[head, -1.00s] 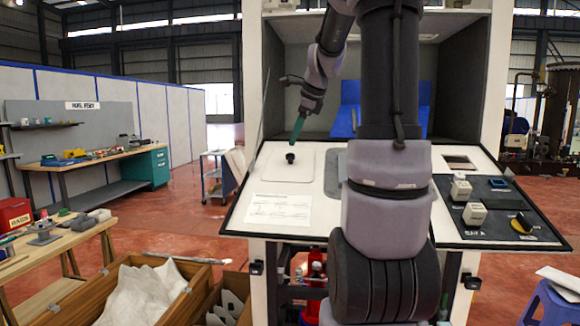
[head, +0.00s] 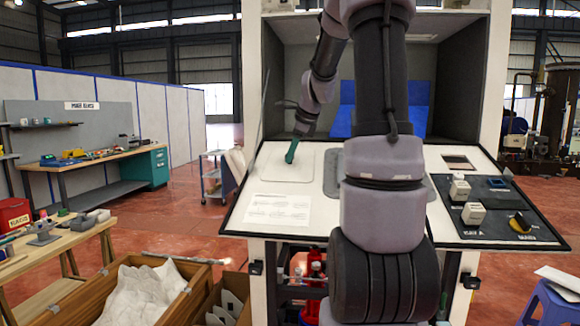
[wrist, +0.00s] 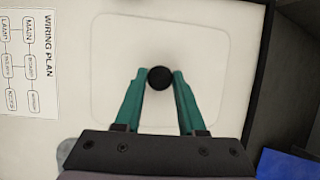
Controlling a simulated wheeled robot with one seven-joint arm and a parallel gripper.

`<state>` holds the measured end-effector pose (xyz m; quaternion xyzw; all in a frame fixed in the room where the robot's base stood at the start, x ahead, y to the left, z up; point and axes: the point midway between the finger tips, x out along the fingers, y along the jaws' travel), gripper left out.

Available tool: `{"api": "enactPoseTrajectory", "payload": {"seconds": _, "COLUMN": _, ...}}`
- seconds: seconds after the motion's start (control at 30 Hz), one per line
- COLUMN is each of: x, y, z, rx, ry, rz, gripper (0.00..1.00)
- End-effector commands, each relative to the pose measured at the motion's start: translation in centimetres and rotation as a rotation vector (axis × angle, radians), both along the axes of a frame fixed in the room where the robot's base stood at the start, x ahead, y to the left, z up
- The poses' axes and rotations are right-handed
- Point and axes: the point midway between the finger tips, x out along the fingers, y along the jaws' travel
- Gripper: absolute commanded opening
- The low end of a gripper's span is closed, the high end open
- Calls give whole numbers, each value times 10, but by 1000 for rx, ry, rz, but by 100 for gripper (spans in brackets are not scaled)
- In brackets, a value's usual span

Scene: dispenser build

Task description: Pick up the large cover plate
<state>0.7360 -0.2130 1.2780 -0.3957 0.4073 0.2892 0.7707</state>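The large cover plate (head: 287,168) is a white rounded square lying on the left part of the white sloping panel. In the wrist view the plate (wrist: 120,45) shows almost whole, with a round black knob (wrist: 159,78) near its middle. My gripper (head: 290,158) is down at the plate, and its green fingers hide the knob in the head view. In the wrist view my gripper (wrist: 159,80) has its fingers on either side of the knob, the tips close to its edges. I cannot tell whether they touch it.
A printed wiring plan (head: 278,209) lies on the panel in front of the plate. A grey plate (head: 333,175) is to the right, partly behind my arm. A dark tray (head: 490,210) with white blocks sits at the panel's right. The cabinet's side wall stands behind.

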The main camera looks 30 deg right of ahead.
Motion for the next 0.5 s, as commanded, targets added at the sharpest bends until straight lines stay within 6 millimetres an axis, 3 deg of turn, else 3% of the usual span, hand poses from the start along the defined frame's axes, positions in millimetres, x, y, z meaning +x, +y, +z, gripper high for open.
{"api": "enactPoseTrajectory", "payload": {"seconds": 0.03, "x": 0, "y": 0, "z": 0, "rx": 0, "ry": 0, "rz": 0, "gripper": 16}}
{"api": "enactPoseTrajectory", "payload": {"seconds": 0.07, "x": 0, "y": 0, "z": 0, "rx": 0, "ry": 0, "rz": 0, "gripper": 4}}
{"api": "enactPoseTrajectory", "payload": {"seconds": 0.1, "x": 0, "y": 0, "z": 0, "rx": 0, "ry": 0, "rz": 0, "gripper": 0}}
{"api": "enactPoseTrajectory", "payload": {"seconds": 0.37, "x": 0, "y": 0, "z": 1, "rx": -1, "ry": -1, "rz": 1, "gripper": 0}}
{"api": "enactPoseTrajectory", "payload": {"seconds": 0.5, "x": 1, "y": 0, "z": 14, "rx": -3, "ry": -4, "rz": 2, "gripper": 0}}
